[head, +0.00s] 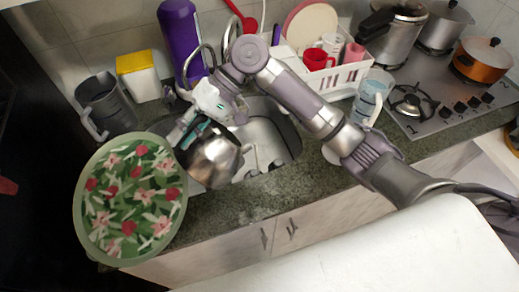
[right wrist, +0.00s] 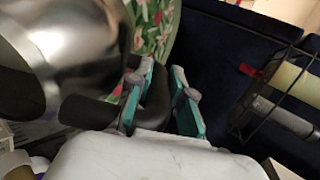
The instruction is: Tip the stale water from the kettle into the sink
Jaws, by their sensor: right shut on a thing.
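The shiny metal kettle (head: 212,160) hangs over the left part of the sink (head: 286,152) in the head view. It looks tilted, with its spout side toward the basin. No stream of water can be made out. My right gripper (head: 193,132) is shut on the kettle's dark handle. In the right wrist view the teal fingers of the right gripper (right wrist: 158,100) close around the black handle, and the kettle (right wrist: 70,45) fills the upper left. The kettle's inside is hidden. My left gripper is not in view.
A round floral tray (head: 130,200) lies at the counter's left end, close to the kettle. A grey pitcher (head: 104,105), a yellow-topped container (head: 138,75) and a purple bottle (head: 180,40) stand behind. A dish rack (head: 335,78) and clear jug (head: 370,97) stand right of the sink.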

